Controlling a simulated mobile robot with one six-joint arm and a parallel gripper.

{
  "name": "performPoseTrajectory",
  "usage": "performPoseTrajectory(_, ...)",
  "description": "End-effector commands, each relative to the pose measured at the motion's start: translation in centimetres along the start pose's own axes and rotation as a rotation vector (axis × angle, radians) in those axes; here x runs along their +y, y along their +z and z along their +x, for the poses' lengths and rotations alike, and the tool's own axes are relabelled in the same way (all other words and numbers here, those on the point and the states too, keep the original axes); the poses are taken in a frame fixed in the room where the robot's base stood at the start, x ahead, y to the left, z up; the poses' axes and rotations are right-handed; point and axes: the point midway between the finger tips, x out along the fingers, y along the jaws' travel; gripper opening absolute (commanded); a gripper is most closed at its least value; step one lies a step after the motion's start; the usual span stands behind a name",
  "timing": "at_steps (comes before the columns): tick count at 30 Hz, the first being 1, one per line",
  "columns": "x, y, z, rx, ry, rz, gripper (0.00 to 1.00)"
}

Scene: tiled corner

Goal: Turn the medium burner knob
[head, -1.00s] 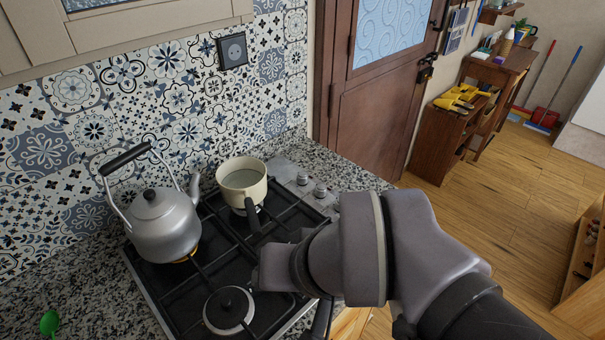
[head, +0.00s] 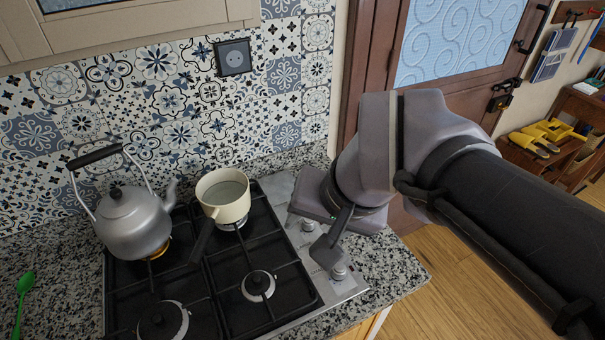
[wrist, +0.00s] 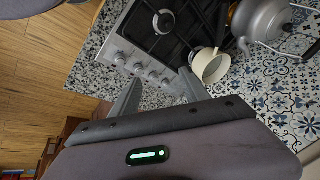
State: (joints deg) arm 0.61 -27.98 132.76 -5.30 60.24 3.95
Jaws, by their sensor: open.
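The stove's control knobs stand in a row on the steel strip at the hob's right edge. In the head view one knob (head: 338,271) shows just below my gripper (head: 327,245) and another (head: 308,225) shows behind its finger; the others are hidden. In the wrist view several knobs (wrist: 138,68) form a slanted row beyond and between the fingers of my gripper (wrist: 160,88). The fingers are spread apart and empty, above the knob strip. Whether they touch a knob is unclear. I cannot tell which knob is the medium burner's.
A grey kettle (head: 130,222) stands on the back left burner. A cream saucepan (head: 223,196) sits on the back right burner, its dark handle pointing forward. A green spoon (head: 24,296) lies on the left counter. The tiled wall (head: 165,120) rises behind.

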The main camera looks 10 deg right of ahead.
Motion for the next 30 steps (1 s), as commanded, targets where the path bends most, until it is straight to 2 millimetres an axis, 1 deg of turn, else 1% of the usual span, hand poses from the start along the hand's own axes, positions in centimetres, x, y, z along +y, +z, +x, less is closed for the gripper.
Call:
performPoseTrajectory(1,-0.5,-1.1,-0.2,-0.012,0.010,0.010,0.54)
performPoseTrajectory(3,-1.1,-2.7,-0.1,-0.030,0.026,0.028,0.54)
performPoseTrajectory(8,-2.5,-6.7,0.7,-0.072,0.069,0.073,0.54)
performPoseTrajectory(11,-3.4,-9.6,1.8,-0.102,0.101,0.107,0.54)
performPoseTrajectory(13,-4.1,-11.9,3.0,-0.126,0.129,0.136,0.54)
performPoseTrajectory(14,-4.3,-12.9,3.6,-0.138,0.143,0.151,0.54)
performPoseTrajectory(15,-4.6,-14.4,4.8,-0.154,0.164,0.171,0.54)
performPoseTrajectory(17,-5.0,-16.7,6.9,-0.180,0.200,0.206,0.54)
performPoseTrajectory(18,-5.1,-18.2,8.5,-0.196,0.226,0.231,0.54)
performPoseTrajectory(21,-5.0,-20.7,12.6,-0.230,0.283,0.286,0.54)
performPoseTrajectory(24,-4.7,-21.9,15.4,-0.246,0.318,0.320,0.54)
performPoseTrajectory(26,-4.5,-22.2,16.3,-0.252,0.330,0.332,0.54)
performPoseTrajectory(29,-4.2,-22.0,17.7,-0.254,0.336,0.336,0.54)
performPoseTrajectory(30,-3.9,-21.7,18.4,-0.255,0.336,0.336,0.54)
